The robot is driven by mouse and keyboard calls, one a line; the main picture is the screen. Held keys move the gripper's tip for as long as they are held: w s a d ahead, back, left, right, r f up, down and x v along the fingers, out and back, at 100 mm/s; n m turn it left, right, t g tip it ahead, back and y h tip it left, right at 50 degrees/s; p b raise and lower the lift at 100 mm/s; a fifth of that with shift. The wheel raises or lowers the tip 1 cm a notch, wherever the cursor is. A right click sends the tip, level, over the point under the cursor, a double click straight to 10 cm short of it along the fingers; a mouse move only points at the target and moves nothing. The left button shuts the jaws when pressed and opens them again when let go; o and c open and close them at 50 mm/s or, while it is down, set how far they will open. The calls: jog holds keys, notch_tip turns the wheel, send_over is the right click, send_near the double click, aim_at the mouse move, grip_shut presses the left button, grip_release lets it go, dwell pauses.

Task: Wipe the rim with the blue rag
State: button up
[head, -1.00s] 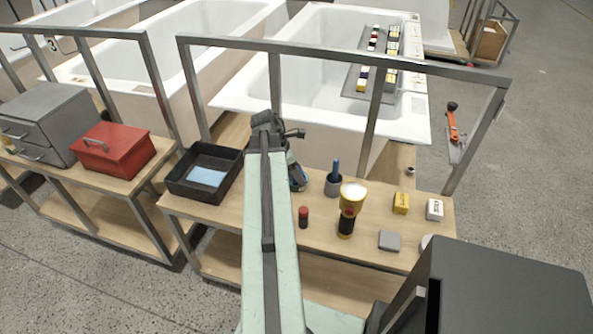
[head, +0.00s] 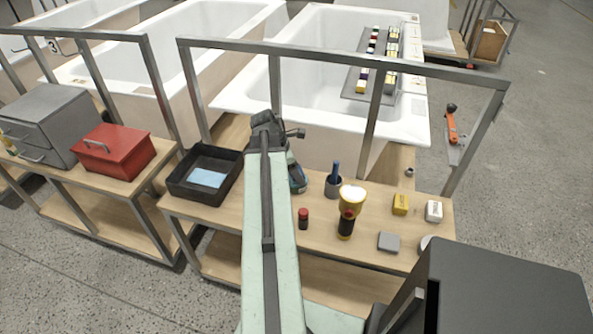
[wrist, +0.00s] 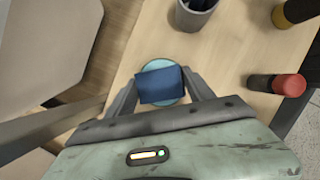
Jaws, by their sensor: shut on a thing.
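The folded dark blue rag (wrist: 162,86) lies between the fingers of my gripper (wrist: 161,84) in the wrist view, and the gripper is shut on it. The rag is over a round teal dish (wrist: 161,67) on the wooden bench top; whether it touches the dish is unclear.
The grey frame (head: 340,57) rises between bench and tub. A tray of small coloured blocks (head: 352,92) rests across the tub. The bench (head: 270,236) also holds a black tray (head: 180,190), a cup (head: 333,188), a flashlight (head: 346,225), a red-capped cylinder (head: 303,222) and small boxes.

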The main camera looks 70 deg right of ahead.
jog(key=shift+r+p, duration=2.8)
jog(key=shift+r, duration=0.35)
jog(key=shift+f, duration=0.1)
